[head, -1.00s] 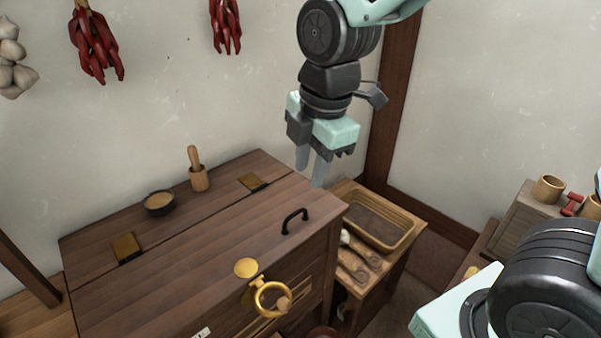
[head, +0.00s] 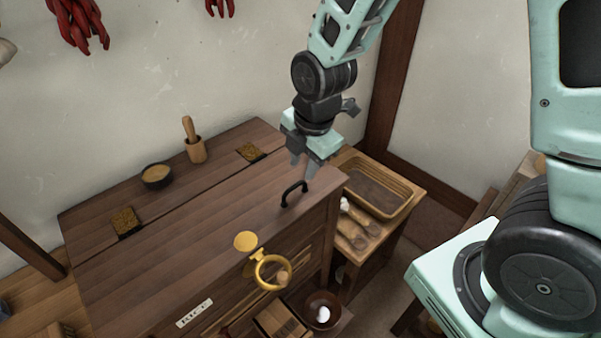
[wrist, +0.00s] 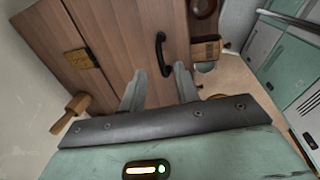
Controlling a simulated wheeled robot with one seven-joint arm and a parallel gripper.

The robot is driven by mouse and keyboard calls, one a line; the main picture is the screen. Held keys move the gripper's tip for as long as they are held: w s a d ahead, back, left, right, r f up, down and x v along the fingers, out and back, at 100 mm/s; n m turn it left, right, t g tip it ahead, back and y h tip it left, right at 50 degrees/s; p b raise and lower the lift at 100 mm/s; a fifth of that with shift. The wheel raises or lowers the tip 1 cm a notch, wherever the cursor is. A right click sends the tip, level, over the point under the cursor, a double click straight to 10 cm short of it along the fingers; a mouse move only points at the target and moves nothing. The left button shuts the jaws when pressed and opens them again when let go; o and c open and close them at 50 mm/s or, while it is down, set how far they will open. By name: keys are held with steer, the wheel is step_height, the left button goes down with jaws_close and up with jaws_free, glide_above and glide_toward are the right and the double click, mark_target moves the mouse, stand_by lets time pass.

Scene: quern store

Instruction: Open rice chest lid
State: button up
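The rice chest (head: 190,319) is a dark wooden box with a label on its front. Its flat lid (head: 190,228) is shut, with two brass hinges along the back part. A black bar handle (head: 294,193) stands on the lid near its front right corner; it also shows in the wrist view (wrist: 163,54). A brass ring (head: 270,272) hangs at the front below a round brass plate (head: 246,241). My gripper (head: 303,174) is open and empty, pointing down just above and behind the handle. In the wrist view its fingers (wrist: 160,88) are apart, with the handle beyond their tips.
A dark bowl (head: 157,176) and a wooden mortar with pestle (head: 195,148) stand on the chest's back strip. A low table with a rectangular tray (head: 377,187) stands to the right. A brown bowl (head: 321,310) is below the front. The lid surface is otherwise clear.

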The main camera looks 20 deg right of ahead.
mark_target(299, 182)
steer(key=shift+w+a+f, duration=0.1)
steer(key=shift+w+f, duration=0.1)
steer(key=shift+f, duration=1)
steer(key=shift+w+a+f, duration=0.1)
steer(key=shift+w+f, duration=0.1)
steer(key=shift+f, duration=0.95)
steer(key=shift+c, duration=0.3)
steer(key=shift+r+p, duration=0.1)
steer(key=shift+p, duration=0.2)
jaws_close()
